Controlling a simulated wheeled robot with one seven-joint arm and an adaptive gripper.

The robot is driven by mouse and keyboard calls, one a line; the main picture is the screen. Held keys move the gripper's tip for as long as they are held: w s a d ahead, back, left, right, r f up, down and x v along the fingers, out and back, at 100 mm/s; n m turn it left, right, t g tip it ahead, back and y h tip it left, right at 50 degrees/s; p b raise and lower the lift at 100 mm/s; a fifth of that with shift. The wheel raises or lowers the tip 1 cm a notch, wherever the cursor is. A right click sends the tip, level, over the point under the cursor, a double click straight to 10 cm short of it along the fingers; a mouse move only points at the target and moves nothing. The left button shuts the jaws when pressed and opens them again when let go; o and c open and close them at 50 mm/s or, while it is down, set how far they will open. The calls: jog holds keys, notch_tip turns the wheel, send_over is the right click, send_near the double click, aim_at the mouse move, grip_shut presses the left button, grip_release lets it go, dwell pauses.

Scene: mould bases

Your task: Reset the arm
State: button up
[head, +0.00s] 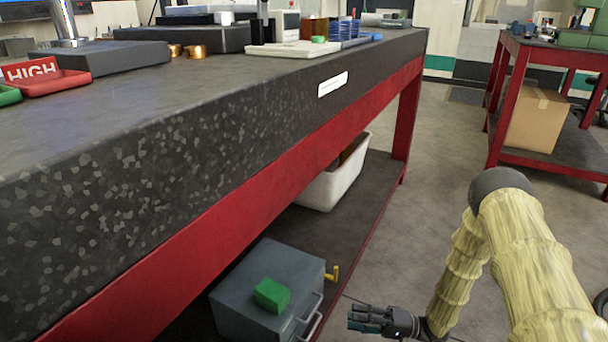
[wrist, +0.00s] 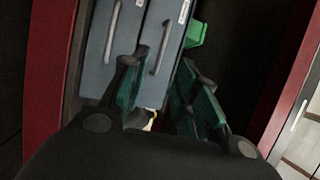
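My arm (head: 530,265) has a pale yellow cover and reaches down at the right of the head view. My gripper (head: 358,317) is low, beside the bench's lower shelf and to the right of a grey drawer cabinet. In the wrist view my gripper (wrist: 160,100) has its two green-padded fingers apart, with nothing held between them. The grey cabinet (head: 245,290) stands on the lower shelf, and its drawer handles (wrist: 160,48) show beyond the fingers. A green block (head: 272,295) lies on top of the cabinet and shows partly in the wrist view (wrist: 195,34).
The stone-topped bench (head: 200,130) with red frame (head: 250,205) fills the left. A white bin (head: 330,185) stands on its lower shelf (head: 375,190). Open floor (head: 440,160) lies between the bench and another red table (head: 510,80) holding a cardboard box (head: 538,118) below.

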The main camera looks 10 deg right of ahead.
jog(key=a+f+m+t+h+p, duration=0.1)
jog(key=a+f+m+t+h, duration=0.1)
jog(key=a+f+t+h, duration=0.3)
jog(key=s+f+g+h+p, duration=0.1)
jog(key=s+f+g+h, duration=0.1)
jog(key=s+f+h, duration=0.45)
jog(key=s+d+r+n+g+h+p, duration=0.1)
jog(key=s+d+n+g+h, duration=0.2)
jog(key=s, duration=1)
jog(key=s+d+r+g+h+p, duration=0.15)
jog(key=s+d+g+h, duration=0.3)
jog(key=s, duration=0.85)
notch_tip(320, 180, up, 38)
jog(key=p, duration=3.7)
jog(key=shift+w+a, duration=0.25)
jog(key=shift+a, duration=0.2)
jog(key=shift+f, duration=0.1)
